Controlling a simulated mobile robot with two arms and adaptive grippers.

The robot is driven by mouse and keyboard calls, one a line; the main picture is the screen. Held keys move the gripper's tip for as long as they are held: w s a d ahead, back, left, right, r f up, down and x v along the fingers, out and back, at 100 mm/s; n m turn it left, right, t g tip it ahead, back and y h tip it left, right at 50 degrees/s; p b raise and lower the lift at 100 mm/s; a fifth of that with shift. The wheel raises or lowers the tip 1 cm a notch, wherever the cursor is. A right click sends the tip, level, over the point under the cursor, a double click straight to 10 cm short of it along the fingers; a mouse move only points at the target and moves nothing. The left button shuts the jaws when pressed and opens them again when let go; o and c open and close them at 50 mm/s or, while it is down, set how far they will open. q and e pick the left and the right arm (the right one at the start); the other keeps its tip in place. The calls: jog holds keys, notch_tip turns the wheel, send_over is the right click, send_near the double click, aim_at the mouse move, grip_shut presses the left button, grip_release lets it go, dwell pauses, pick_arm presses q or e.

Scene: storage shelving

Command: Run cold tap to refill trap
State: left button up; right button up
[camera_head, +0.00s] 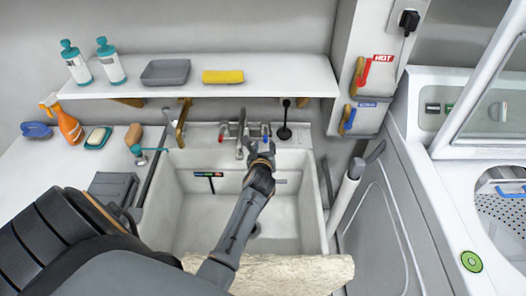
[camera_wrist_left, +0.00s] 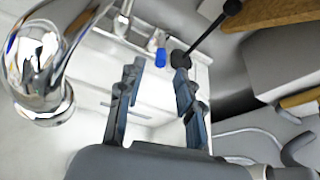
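The white sink (camera_head: 190,215) has a chrome faucet (camera_head: 241,128) at its back edge, which fills the left of the wrist view (camera_wrist_left: 38,62). A red-marked tap (camera_head: 222,131) is left of the spout, and the blue-marked cold tap (camera_head: 265,130) is right of it. My left gripper (camera_head: 262,155) is over the back of the sink, just in front of the cold tap. In the wrist view, my left gripper (camera_wrist_left: 159,70) is open and empty, with the blue tap knob (camera_wrist_left: 154,45) beyond its fingertips. Contact cannot be told. My right gripper is not in view.
A dark plunger-like tool (camera_head: 284,132) stands right of the cold tap. A shelf (camera_head: 200,88) with bottles, tray and yellow sponge (camera_head: 222,77) overhangs behind. Red HOT (camera_head: 375,70) and blue (camera_head: 358,116) wall valves are at right. A washing machine (camera_head: 395,215) stands right of the sink.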

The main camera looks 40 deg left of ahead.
pick_arm(q)
jog(key=shift+v, duration=1.8)
